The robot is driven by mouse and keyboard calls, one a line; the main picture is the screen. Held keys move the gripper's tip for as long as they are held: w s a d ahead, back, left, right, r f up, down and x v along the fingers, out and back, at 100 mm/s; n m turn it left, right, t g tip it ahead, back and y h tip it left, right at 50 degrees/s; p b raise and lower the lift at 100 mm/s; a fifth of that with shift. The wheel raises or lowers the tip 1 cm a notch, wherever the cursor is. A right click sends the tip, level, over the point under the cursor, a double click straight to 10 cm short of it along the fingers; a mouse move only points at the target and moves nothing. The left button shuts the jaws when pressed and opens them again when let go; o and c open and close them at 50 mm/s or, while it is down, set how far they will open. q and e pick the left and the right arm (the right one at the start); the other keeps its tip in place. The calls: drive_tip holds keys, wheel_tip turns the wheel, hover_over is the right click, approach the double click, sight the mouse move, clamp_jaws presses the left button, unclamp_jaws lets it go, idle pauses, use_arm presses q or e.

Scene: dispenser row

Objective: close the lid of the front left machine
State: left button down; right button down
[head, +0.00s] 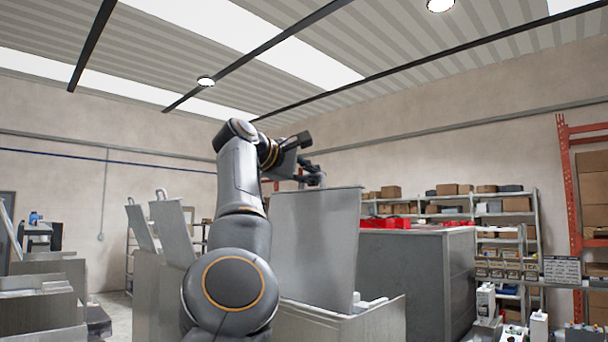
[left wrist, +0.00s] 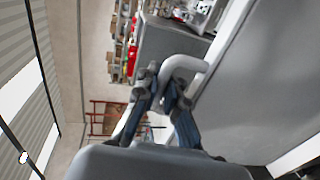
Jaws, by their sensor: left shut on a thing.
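The nearest machine (head: 362,326) is a grey box with its lid (head: 312,240) standing open, nearly upright. White items show in its open top. My left arm reaches up in front of the lid. My left gripper (head: 314,172) is at the lid's top edge, partly hidden by my wrist. In the left wrist view the gripper's fingers (left wrist: 164,92) are shut on the lid's pale curved handle (left wrist: 186,66). The lid panel (left wrist: 262,90) fills the right of that view. My right gripper is not in view.
A large grey cabinet (head: 420,275) with red items on top stands right behind the machine. Other machines with raised lids (head: 172,230) stand to the left. Shelves with boxes (head: 505,205) and an orange rack (head: 568,200) line the back right. White bottles (head: 486,300) stand at right.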

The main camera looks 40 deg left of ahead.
use_arm(q)
drive_tip(key=shift+w+d+f, duration=0.1)
drive_tip(key=shift+w+f, duration=0.2)
drive_tip(key=shift+w, duration=0.35)
drive_tip(key=c, duration=1.4)
unclamp_jaws()
drive_tip(key=shift+w, duration=0.1)
drive_tip(key=shift+c, duration=0.2)
drive_tip(key=d+v, duration=0.1)
drive_tip(key=v, duration=1.1)
drive_tip(key=shift+a, duration=0.4)
